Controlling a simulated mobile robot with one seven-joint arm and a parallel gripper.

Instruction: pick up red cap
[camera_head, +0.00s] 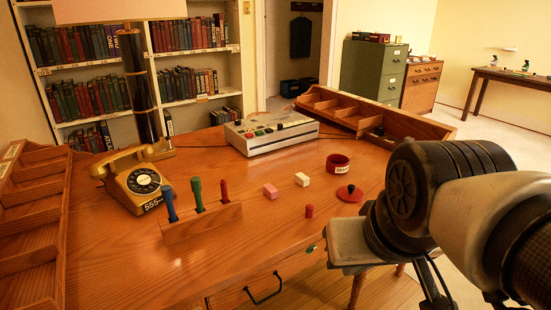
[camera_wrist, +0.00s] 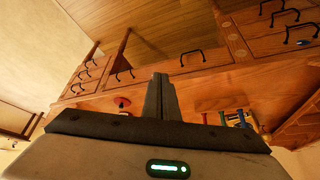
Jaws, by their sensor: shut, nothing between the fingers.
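A small red cylinder (camera_head: 309,211) stands on the desk near its front edge. A flat round red lid with a black knob (camera_head: 350,194) lies behind it to the right. I cannot tell which of the two is the red cap. The lid seems to show in the wrist view as a small red disc (camera_wrist: 121,103), left of the fingers. My gripper (camera_wrist: 161,78) is shut and empty, its fingers together, pointing past the drawer fronts. In the head view its body is at the desk's front right, in front of the lid, and its fingertips are hidden.
A red labelled bowl (camera_head: 338,163), a pink block (camera_head: 270,191) and a white block (camera_head: 302,179) stand nearby. A wooden rack (camera_head: 203,223) holds blue, green and red-handled tools. A yellow telephone (camera_head: 135,183) and a grey console (camera_head: 271,133) are farther off. Drawer handles (camera_head: 263,290) jut from the desk front.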

